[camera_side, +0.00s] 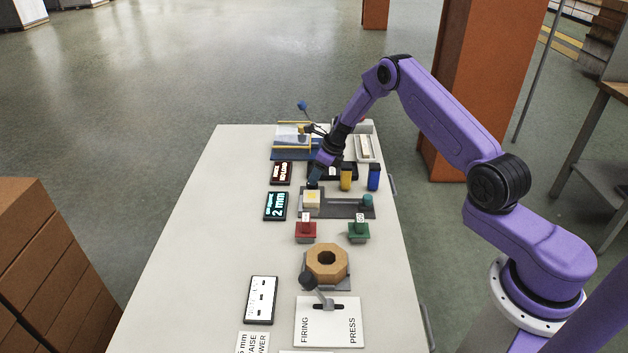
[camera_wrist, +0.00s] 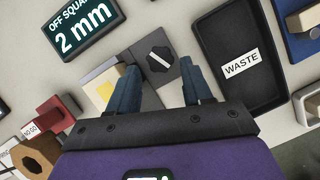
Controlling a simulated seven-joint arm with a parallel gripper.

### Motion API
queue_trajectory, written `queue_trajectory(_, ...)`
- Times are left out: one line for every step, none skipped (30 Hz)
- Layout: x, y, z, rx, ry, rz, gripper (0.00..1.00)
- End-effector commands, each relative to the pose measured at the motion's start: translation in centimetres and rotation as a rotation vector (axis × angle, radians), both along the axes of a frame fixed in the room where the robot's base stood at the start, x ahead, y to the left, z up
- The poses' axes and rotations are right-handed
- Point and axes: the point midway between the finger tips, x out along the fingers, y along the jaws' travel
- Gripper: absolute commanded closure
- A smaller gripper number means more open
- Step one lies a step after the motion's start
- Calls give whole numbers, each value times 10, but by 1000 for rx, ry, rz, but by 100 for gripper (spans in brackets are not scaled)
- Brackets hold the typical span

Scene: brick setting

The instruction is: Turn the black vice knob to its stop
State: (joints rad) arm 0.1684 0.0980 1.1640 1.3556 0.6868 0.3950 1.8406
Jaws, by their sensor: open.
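The black vice knob (camera_wrist: 159,60), round with a white line across its top, sits on a grey block in the wrist view. My gripper (camera_wrist: 157,72) is open, with one blue finger on each side of the knob as seen there. I cannot tell whether either finger touches it. A cream brick with a yellow patch (camera_wrist: 101,88) lies beside the grey block, partly behind the left finger. In the side view my gripper (camera_side: 313,182) is low at the far end of the cream brick (camera_side: 312,199), and I cannot make out the knob there.
A sign (camera_side: 275,206) reads 2 mm; the wrist view shows "OFF SQUARE" (camera_wrist: 84,30). A black WASTE tray (camera_wrist: 237,86) lies right of the knob. Yellow (camera_side: 346,178) and blue (camera_side: 373,178) pieces stand close to the gripper. Red (camera_side: 306,232) and green (camera_side: 358,232) blocks stand nearer the camera.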

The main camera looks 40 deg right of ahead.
Motion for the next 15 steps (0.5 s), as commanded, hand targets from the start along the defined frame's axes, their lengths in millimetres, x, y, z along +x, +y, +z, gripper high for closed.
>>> queue_trajectory(2,1,-8,0,1,0,50)
queue_trajectory(3,2,-11,0,1,0,50)
queue_trajectory(5,3,-15,1,1,-1,50)
queue_trajectory(6,3,-18,1,1,-1,50)
queue_trajectory(8,3,-20,1,1,-1,50)
queue_trajectory(9,4,-24,1,1,-1,50)
queue_trajectory(9,5,-26,1,1,-1,50)
queue_trajectory(10,5,-27,1,1,-1,50)
queue_trajectory(11,5,-29,0,0,-1,50)
queue_trajectory(11,5,-30,0,0,0,50)
queue_trajectory(12,5,-31,0,0,0,50)
queue_trajectory(12,6,-32,0,-1,0,50)
queue_trajectory(12,6,-33,0,-1,0,50)
queue_trajectory(12,6,-33,0,-1,0,50)
queue_trajectory(12,6,-33,0,-1,0,50)
